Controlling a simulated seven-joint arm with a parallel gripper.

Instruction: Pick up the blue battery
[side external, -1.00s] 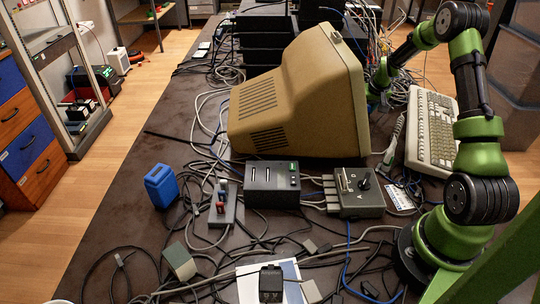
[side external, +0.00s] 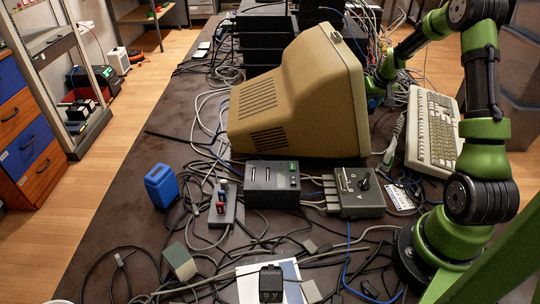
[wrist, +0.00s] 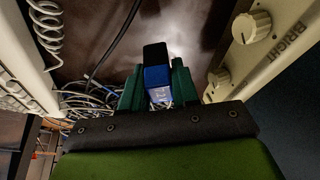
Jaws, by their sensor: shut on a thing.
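In the wrist view, a blue battery (wrist: 157,77) with a dark end and a small pale marking sits between the two green fingers of my gripper (wrist: 156,92). The fingers are shut on it. The light keyboard edge and the beige monitor front flank it in that view. In the side view, the gripper and the held battery are hidden behind the beige monitor (side external: 295,95); only part of my arm shows at the monitor's right edge.
A keyboard (side external: 433,130) lies right of the monitor. A blue box-like object (side external: 161,186), a black box (side external: 272,184) and a grey switch box (side external: 358,193) stand in front. Many loose cables cross the table. The table's left strip is mostly clear.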

